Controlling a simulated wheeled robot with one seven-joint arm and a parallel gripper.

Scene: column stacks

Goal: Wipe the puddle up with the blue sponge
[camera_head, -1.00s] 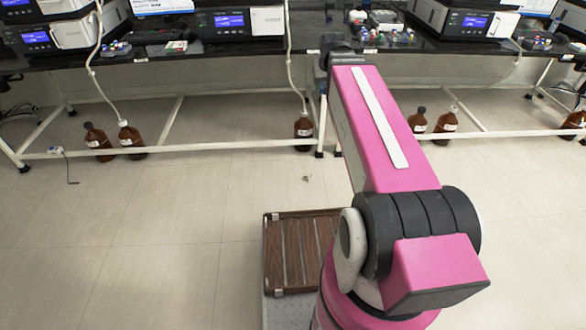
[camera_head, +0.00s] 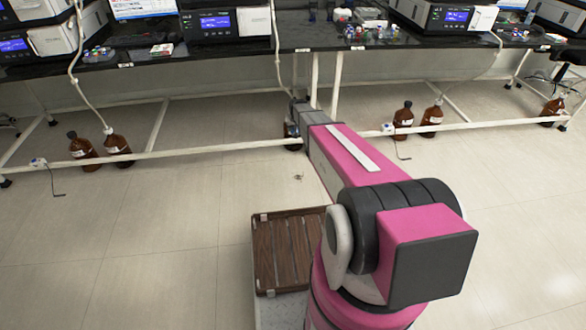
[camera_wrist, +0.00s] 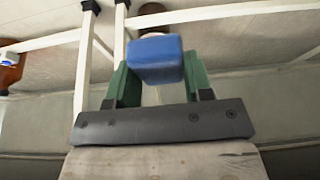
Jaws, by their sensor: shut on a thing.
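The blue sponge (camera_wrist: 155,55) is between the green fingers of my gripper (camera_wrist: 158,74) in the wrist view. The fingers press on its left and right sides, and it is held in the air, clear of the floor. In the head view my arm reaches away toward the bench, and its own forearm hides the gripper and sponge. I cannot make out a puddle in either current view.
A black lab bench (camera_head: 300,38) with instruments spans the back on white legs and rails. Brown bottles (camera_head: 83,150) stand on the floor below it, with more bottles (camera_head: 403,121) at right. A brown slatted tray (camera_head: 262,250) is beside my arm.

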